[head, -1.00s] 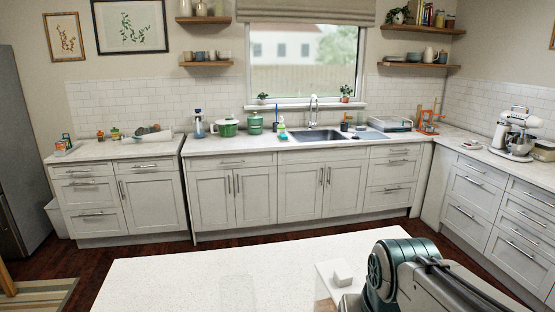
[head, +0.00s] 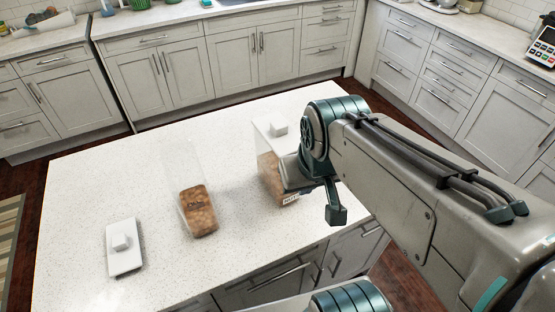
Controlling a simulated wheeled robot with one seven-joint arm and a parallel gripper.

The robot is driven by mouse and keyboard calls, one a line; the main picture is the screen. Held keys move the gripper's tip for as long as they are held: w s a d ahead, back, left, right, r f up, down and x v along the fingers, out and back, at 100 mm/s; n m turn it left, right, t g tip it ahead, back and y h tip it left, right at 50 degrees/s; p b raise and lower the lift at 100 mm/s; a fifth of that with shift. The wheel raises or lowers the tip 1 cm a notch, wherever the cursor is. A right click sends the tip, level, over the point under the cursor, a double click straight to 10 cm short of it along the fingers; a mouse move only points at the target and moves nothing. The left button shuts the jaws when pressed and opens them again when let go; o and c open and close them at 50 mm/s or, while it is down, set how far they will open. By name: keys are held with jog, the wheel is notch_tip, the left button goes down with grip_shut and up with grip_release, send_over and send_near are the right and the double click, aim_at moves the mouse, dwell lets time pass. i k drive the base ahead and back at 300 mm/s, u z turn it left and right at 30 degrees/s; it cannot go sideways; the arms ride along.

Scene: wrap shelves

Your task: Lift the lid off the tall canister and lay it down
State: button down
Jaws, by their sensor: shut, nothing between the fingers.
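A clear, open canister (head: 181,160) with brown contents at its bottom stands on the white island (head: 90,190), left of middle. A white lid (head: 124,262) with a square knob lies flat on the island to its left. A second clear canister (head: 268,160) with brown contents and a label stands farther right, with a white knobbed lid (head: 279,129) on top. My gripper (head: 335,213) is shut and empty, pointing down at the front right of this second canister. My wrist hides part of that canister. I cannot tell whether they touch.
The island top is clear at the left back and between the lid and the open canister. Its front edge runs above drawers (head: 280,275). Counters with cabinets (head: 220,60) line the back and right, across a dark floor.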

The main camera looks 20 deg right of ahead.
aim_at(287, 145)
jog(key=k, duration=1)
jog(key=z, duration=1.6)
jog(key=i, duration=0.95)
jog(key=u, duration=1.95)
jog(key=i, duration=0.5)
